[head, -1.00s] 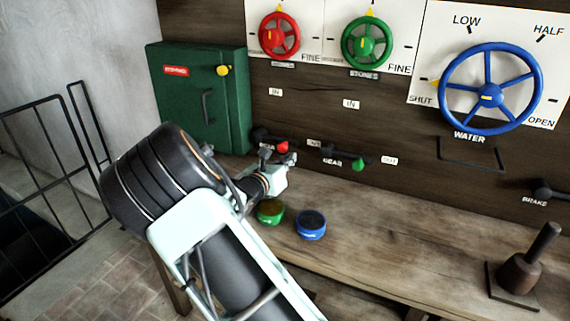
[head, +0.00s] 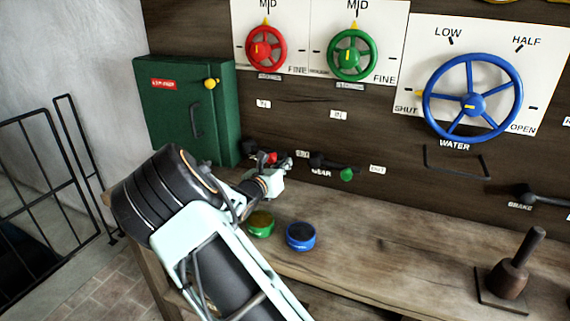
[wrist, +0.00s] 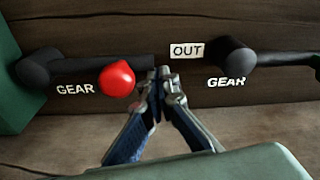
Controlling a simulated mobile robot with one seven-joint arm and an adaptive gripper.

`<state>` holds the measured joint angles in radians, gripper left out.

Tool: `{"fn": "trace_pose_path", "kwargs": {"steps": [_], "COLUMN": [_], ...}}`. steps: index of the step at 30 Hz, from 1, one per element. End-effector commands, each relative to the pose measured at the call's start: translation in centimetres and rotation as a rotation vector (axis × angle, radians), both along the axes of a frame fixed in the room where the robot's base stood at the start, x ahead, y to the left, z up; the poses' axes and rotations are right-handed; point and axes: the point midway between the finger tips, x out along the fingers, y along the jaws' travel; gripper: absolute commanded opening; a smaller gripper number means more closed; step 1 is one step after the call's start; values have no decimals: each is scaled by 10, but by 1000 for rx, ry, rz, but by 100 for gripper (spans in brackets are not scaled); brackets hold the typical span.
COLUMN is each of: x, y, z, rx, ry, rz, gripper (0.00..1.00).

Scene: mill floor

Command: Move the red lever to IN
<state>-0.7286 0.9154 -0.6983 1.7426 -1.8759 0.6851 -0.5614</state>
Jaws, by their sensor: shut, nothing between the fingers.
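The red lever shows in the head view as a red knob (head: 271,158), partly hidden by my gripper. In the wrist view its black arm runs right from a pivot at the left, with the red knob (wrist: 116,79) near its right end. The arm points toward the OUT label (wrist: 186,50). The IN label (head: 263,104) is above the lever on the panel. My gripper (wrist: 160,75) is shut and empty, its fingertips just right of the red knob. I cannot tell whether they touch the lever. My gripper also shows in the head view (head: 286,163).
A green-knobbed lever (head: 347,174) is to the right, its pivot (wrist: 232,57) close to my fingertips. A green cabinet (head: 188,110) stands at the left. Green (head: 261,224) and blue (head: 301,237) round tins stand on the bench (head: 400,255) below my gripper.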

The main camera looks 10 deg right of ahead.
Motion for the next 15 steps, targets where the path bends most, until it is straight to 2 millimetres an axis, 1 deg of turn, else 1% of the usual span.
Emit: {"fn": "trace_pose_path", "kwargs": {"steps": [1, 4, 8, 11, 15], "x": [0, 0, 0, 0, 0], "y": [0, 0, -1, -1, -1], "z": [7, 8, 14, 21, 36], "rx": [-10, -22, -46, -75, -135], "ry": [5, 12, 28, 48, 93], "rz": [0, -1, 0, 0, -1], "gripper": [0, 0, 0, 0, 0]}}
